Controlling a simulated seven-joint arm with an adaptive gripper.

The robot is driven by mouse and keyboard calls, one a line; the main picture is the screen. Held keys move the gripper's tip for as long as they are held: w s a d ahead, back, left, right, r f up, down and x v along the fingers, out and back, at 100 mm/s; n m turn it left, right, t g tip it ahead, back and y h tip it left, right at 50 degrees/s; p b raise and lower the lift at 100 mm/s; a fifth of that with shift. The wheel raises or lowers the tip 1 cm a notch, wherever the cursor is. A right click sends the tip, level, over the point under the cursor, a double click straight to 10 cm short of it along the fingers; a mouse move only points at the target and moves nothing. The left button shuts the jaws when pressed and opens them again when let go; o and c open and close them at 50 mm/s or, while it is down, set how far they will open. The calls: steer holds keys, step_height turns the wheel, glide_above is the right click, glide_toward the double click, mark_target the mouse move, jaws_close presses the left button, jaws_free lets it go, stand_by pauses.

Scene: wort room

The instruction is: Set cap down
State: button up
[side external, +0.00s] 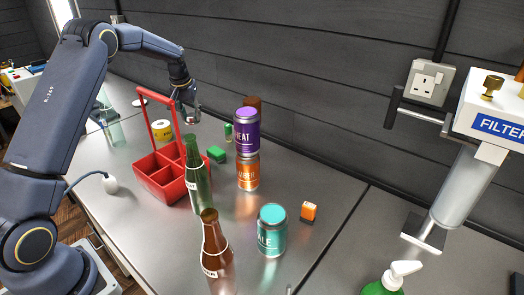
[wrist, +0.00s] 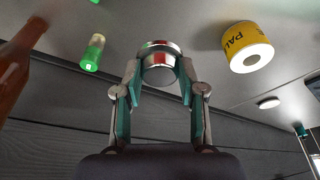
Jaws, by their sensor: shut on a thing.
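My gripper (wrist: 159,76) is shut on a round silver metal cap (wrist: 160,52), with one finger on each side of it in the wrist view. The cap's shiny side reflects red. In the side external view my gripper (side external: 187,113) points down over the back of the steel bench, behind the red carrier (side external: 173,187). There the cap is too small and too hidden by the fingers to make out. I cannot tell whether the cap touches the bench.
A yellow label roll (wrist: 246,48), a white disc (wrist: 268,103) and a green vial (wrist: 92,53) are near my gripper. A green bottle (side external: 197,180), stacked purple (side external: 245,135) and orange (side external: 248,173) cans and a green block (side external: 216,154) stand forward of it. The dark wall (side external: 300,60) is behind.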

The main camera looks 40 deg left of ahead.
mark_target(190, 123)
step_height(190, 123, down, 10)
steer(key=shift+f, duration=0.1)
stand_by(0.4)
steer(key=o, duration=1.2)
steer(key=shift+c, duration=0.2)
steer(key=v, duration=1.2)
steer(key=shift+a, duration=0.1)
